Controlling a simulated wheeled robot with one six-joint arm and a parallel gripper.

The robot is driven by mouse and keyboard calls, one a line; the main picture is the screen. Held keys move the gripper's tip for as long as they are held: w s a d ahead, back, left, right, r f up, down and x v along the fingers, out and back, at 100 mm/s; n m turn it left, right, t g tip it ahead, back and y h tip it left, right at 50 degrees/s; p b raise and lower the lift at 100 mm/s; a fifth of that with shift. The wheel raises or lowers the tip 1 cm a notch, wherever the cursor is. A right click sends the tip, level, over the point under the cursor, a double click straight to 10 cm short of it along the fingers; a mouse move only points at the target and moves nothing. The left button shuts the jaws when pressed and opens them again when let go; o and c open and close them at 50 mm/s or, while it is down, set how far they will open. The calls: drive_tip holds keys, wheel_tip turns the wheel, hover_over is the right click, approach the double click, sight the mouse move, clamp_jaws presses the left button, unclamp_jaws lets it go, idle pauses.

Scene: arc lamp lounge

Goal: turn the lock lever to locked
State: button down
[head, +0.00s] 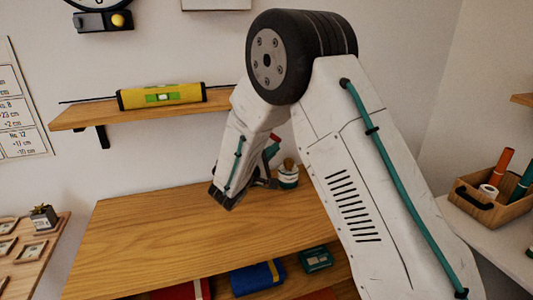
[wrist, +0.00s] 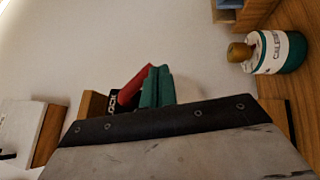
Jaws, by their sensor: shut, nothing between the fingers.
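The lock lever (wrist: 134,85) is red and shows in the wrist view, slanting up and to the right in front of a dark plate (wrist: 113,104) with partly visible lettering. Its red end (head: 275,138) also shows in the head view, behind my forearm. My gripper (wrist: 158,80) has teal fingers, shut and empty, just right of the lever in the wrist view. In the head view my gripper (head: 270,151) is mostly behind the wrist. I cannot tell whether the fingers touch the lever. The lever's base and any position marks are hidden.
A white and green jar (head: 288,176) with a cork stands on the wooden worktop (head: 160,235), close to my gripper. A shelf (head: 85,116) holds a yellow level (head: 162,96). A wooden caddy (head: 485,212) stands at right. The worktop's left part is clear.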

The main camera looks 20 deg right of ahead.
drive_tip(key=d+r, duration=0.1)
drive_tip(key=d, duration=0.2)
drive_tip(key=shift+r, duration=0.35)
drive_tip(key=s+a+f, duration=0.2)
drive_tip(key=s+f, duration=0.5)
drive_tip(key=f, duration=0.4)
drive_tip(key=shift+s+a+f, duration=0.15)
drive_tip(key=shift+s+a, duration=0.25)
